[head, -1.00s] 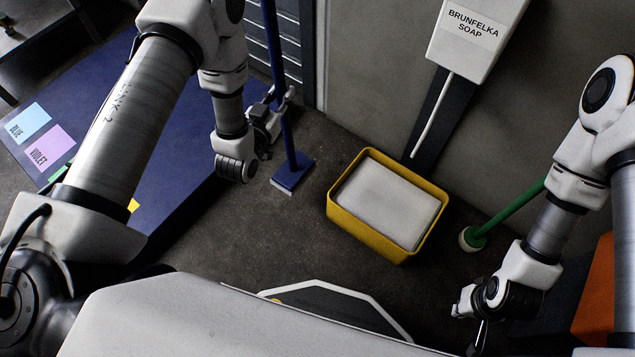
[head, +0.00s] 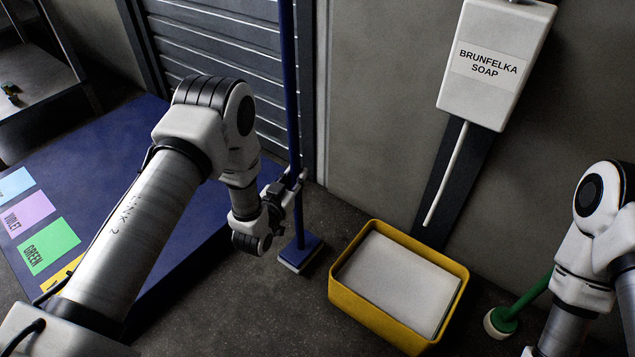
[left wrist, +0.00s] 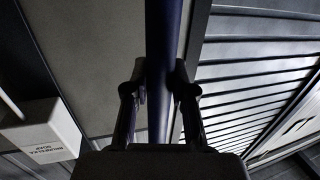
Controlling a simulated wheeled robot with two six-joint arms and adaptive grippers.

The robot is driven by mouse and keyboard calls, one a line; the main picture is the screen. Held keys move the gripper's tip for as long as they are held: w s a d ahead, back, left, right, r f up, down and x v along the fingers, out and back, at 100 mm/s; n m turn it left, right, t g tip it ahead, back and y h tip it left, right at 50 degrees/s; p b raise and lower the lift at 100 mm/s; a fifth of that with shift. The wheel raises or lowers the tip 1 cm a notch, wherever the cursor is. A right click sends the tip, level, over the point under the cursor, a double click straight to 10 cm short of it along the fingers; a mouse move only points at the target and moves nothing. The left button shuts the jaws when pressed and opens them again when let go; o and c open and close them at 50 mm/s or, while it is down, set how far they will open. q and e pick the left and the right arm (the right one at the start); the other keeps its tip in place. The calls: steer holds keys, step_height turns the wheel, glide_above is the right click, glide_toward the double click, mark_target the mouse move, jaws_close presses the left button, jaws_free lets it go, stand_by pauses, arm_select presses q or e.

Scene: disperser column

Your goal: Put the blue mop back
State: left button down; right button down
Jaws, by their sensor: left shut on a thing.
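The blue mop has a long blue handle (head: 289,90) and a flat blue head (head: 301,252) with a pale underside. It stands nearly upright in the head view, its head low near the floor; I cannot tell whether it touches. My left gripper (head: 288,190) is shut on the handle, some way above the mop head. In the left wrist view the handle (left wrist: 165,60) runs up between the two fingers (left wrist: 160,88). My right arm shows at the right edge of the head view, but its gripper is out of frame.
A yellow tub (head: 345,302) with a pale slab inside stands right of the mop. A soap dispenser (head: 490,60) hangs on the wall. A green-handled tool (head: 525,300) is at right. A blue platform (head: 100,165) with coloured labels lies left. A slatted shutter (head: 215,60) is behind.

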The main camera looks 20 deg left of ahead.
arm_select(q)
steer(key=w+d+f+b, duration=0.3)
steer(key=w+f+b, duration=0.1)
steer(key=w+b, duration=0.1)
steer(key=shift+w+d, duration=0.4)
steer(key=shift+w, duration=0.4)
steer(key=shift+f, duration=0.1)
steer(key=c, duration=1)
jaws_free()
steer(key=shift+o, duration=0.2)
